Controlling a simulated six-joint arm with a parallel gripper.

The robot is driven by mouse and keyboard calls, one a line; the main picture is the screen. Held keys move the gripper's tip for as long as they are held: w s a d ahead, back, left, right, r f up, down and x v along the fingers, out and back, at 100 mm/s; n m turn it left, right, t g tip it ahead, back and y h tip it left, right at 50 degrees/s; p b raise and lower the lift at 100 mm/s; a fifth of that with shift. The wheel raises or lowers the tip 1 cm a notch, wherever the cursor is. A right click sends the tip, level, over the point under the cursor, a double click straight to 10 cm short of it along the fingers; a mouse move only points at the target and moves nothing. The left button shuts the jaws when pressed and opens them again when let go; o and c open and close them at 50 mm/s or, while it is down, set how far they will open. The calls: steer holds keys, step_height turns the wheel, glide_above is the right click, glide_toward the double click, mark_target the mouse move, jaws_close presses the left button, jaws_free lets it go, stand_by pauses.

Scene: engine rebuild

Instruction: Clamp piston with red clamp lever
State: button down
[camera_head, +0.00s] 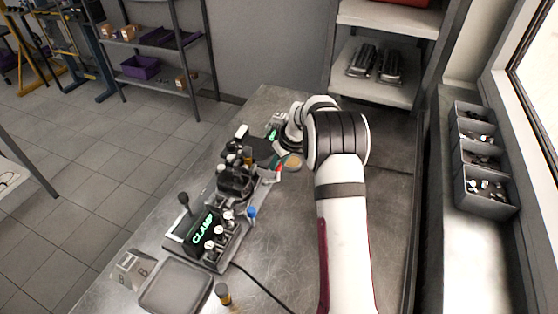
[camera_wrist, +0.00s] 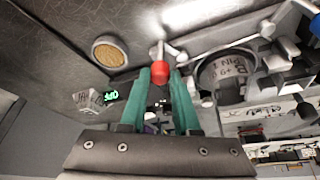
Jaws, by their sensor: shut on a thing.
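The red clamp lever's ball knob (camera_wrist: 160,69) sits between the green fingertips of my gripper (camera_wrist: 160,75) in the wrist view, and the fingers are shut on it. Its metal arm runs up and to the right toward the clamp. The red knob also shows small in the head view (camera_head: 278,168), beside the dark fixture (camera_head: 235,180). A grey cylinder with printed text, apparently the piston (camera_wrist: 223,78), stands in a ring-like holder to the right of my fingers. In the head view the piston is hard to make out behind the dark gripper body.
A box with a lit CLAMP sign (camera_head: 203,228) and a blue-knobbed lever (camera_head: 251,212) stand nearer on the bench. A round tan-topped part (camera_head: 292,161) lies beside my wrist. A grey tray (camera_head: 176,288) is at the front. Grey bins (camera_head: 487,196) line the right. The bench's middle front is mostly clear.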

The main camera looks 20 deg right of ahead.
steer(key=m, duration=0.1)
steer(key=s+m+h, duration=0.1)
steer(key=m, duration=0.1)
steer(key=shift+s+a, duration=0.15)
steer(key=shift+a, duration=0.25)
steer(key=shift+s+a+m+g+h, duration=0.3)
steer(key=shift+a+m+h, duration=0.35)
steer(key=shift+m, duration=1.25)
steer(key=shift+s+a+m+g+h, duration=0.25)
steer(key=shift+a+m+h, duration=0.4)
steer(key=shift+m, duration=1.25)
steer(key=shift+s+a+m+g+h, duration=0.3)
steer(key=shift+a+m+h, duration=0.3)
steer(key=shift+m, duration=1.3)
steer(key=c, duration=0.6)
jaws_free()
steer(key=shift+c, duration=0.2)
steer(key=shift+r, duration=0.1)
